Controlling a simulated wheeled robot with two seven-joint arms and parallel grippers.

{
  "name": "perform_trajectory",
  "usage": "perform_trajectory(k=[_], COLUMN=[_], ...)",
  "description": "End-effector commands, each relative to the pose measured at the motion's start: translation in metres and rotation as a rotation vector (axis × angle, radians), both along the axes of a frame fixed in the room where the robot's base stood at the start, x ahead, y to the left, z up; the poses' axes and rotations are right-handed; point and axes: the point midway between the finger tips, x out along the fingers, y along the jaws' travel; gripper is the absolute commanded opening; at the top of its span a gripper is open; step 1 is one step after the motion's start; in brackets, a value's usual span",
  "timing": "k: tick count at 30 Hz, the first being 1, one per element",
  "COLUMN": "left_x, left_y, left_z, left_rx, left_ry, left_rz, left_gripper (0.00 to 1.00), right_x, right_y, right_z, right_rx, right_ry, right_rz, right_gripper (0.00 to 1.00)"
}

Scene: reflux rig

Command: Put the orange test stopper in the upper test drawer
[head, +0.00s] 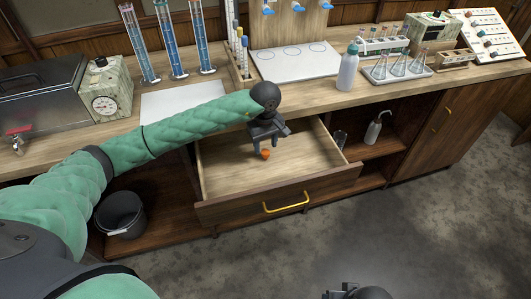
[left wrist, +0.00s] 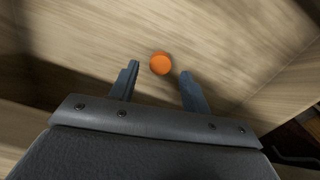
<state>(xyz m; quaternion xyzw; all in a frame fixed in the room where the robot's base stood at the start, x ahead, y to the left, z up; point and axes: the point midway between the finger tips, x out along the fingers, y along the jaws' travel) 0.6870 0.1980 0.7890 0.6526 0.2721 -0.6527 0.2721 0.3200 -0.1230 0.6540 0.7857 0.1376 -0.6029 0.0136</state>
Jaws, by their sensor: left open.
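The orange test stopper (head: 265,154) shows inside the pulled-out upper drawer (head: 222,180), just below my left gripper (head: 266,141). In the left wrist view the stopper (left wrist: 161,64) appears as an orange disc over the wooden drawer floor, centred between and just beyond the fingertips of my left gripper (left wrist: 158,72). The fingers are apart and do not touch it. I cannot tell whether it rests on the drawer floor or is just above it. A dark part of my right arm's end (head: 358,291) shows at the bottom edge; its fingers cannot be made out clearly.
The drawer has a yellow handle (head: 286,202) and is otherwise empty. On the counter stand blue measuring cylinders (head: 174,42), a white wash bottle (head: 348,68) and a tray of flasks (head: 397,72). A black bucket (head: 122,214) sits in the lower left cabinet. The floor in front is clear.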

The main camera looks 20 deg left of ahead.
Motion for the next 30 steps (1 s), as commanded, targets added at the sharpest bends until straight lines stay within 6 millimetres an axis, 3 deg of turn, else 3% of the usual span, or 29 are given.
perform_trajectory(k=[6, 12, 30], left_x=[0.001, 0.001, 0.000], left_y=[0.000, 0.000, 0.000], left_z=[0.038, 0.063, 0.072], left_rx=[0.000, -0.001, -0.001], left_ry=[-0.003, -0.002, 0.001], left_rz=[-0.001, 0.000, 0.001], left_gripper=[0.47, 0.47, 0.47], right_x=[0.003, 0.006, 0.008], right_y=[0.018, 0.026, 0.027], right_z=[-0.022, -0.029, -0.030], right_rx=[0.036, 0.056, 0.060], right_ry=[-0.026, -0.049, -0.060], right_rz=[0.015, 0.024, 0.023], right_gripper=[0.49, 0.49, 0.49])
